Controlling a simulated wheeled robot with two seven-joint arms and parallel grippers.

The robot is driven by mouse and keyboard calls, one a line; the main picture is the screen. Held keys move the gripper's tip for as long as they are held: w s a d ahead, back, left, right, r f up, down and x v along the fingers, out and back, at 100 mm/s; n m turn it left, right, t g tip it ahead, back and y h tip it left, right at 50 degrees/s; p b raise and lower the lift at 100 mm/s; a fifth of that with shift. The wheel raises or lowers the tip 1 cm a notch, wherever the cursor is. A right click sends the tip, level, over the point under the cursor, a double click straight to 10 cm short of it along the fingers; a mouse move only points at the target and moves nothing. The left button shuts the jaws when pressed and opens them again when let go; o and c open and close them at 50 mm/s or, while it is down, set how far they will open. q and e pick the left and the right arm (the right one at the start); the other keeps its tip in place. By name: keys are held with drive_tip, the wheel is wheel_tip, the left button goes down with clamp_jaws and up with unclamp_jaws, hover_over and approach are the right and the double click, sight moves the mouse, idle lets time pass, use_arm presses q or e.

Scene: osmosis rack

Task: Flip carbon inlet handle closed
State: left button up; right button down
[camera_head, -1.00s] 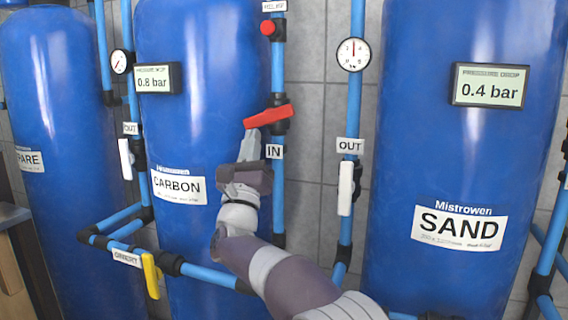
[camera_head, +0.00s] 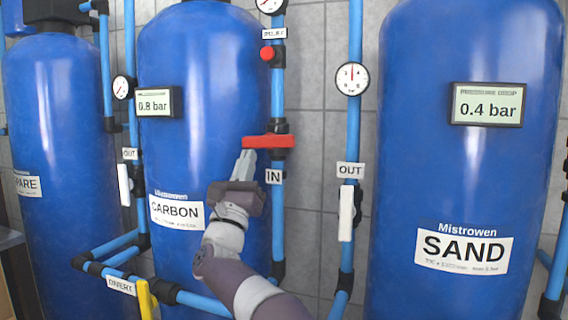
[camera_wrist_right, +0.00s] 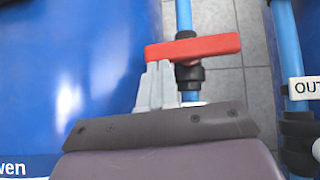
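The carbon inlet handle is a red lever (camera_head: 268,141) on the blue pipe above the IN label (camera_head: 273,177), right of the CARBON tank (camera_head: 200,80). It lies crosswise to the pipe, nearly level, with its free end to the left. My right gripper (camera_head: 245,156) is just below that free end. In the right wrist view the red lever (camera_wrist_right: 205,46) crosses above my right gripper's fingers (camera_wrist_right: 158,75), which are close together and meet or nearly meet its left end. Whether they touch it is unclear. My left gripper is out of view.
A white handle (camera_head: 346,212) hangs along the OUT pipe to the right, and a yellow handle (camera_head: 145,298) is low on the left. The SAND tank (camera_head: 470,170) stands at right. A red knob (camera_head: 267,53) is above the lever.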

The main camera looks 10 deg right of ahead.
drive_tip(key=w+d+f+b+v, duration=0.1)
drive_tip(key=b+v, duration=0.4)
drive_tip(key=v, duration=0.8)
drive_tip(key=shift+w+f, duration=0.4)
drive_tip(key=shift+f, duration=0.1)
